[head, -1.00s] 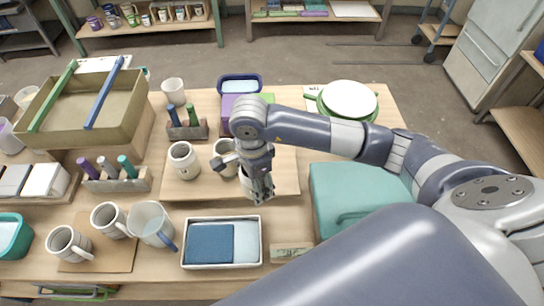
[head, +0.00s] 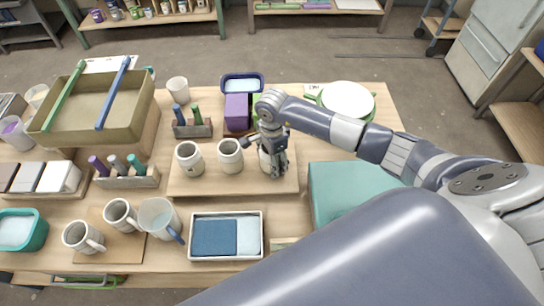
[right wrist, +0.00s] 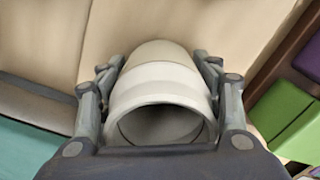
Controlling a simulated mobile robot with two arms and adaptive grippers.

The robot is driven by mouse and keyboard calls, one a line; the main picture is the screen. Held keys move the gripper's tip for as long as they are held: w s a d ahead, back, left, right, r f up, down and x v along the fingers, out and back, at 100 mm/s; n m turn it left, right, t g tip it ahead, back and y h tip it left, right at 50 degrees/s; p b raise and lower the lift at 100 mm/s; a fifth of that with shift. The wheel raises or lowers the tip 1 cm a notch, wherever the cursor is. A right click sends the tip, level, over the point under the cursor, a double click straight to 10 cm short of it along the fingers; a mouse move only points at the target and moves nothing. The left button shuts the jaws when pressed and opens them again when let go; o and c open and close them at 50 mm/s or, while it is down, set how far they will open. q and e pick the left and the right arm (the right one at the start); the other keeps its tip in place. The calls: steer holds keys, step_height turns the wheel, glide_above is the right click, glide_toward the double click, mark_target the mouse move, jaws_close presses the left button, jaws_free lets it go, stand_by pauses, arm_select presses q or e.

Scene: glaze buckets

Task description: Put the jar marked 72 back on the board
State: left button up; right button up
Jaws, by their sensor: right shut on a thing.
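My right gripper (head: 274,162) is shut on a pale, open-topped jar (head: 264,160), largely hidden behind the fingers in the head view. In the right wrist view the jar (right wrist: 160,82) sits between both fingers, its round mouth toward the camera. The jar is over the right part of the light wooden board (head: 220,185); I cannot tell whether it touches it. Two similar jars stand on the board to the left, a left one (head: 189,159) and a middle one (head: 230,155). I cannot read the number on the held jar. My left gripper is not in view.
Behind the board are a purple block (head: 236,112) and a green block (head: 268,107). A tray with blue cloths (head: 226,255) lies in front. A teal box (head: 335,190) is to the right, and mugs (head: 82,237) stand at the front left.

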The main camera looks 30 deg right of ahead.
steer(key=shift+f, duration=0.2)
steer(key=o, duration=1.3)
steer(key=shift+r, duration=0.1)
steer(key=shift+r, duration=0.25)
steer(key=shift+w+r+b, duration=0.1)
steer(key=shift+r+b, duration=0.25)
step_height(320, 180, up, 11)
steer(key=b, duration=0.3)
steer(key=shift+s, duration=0.25)
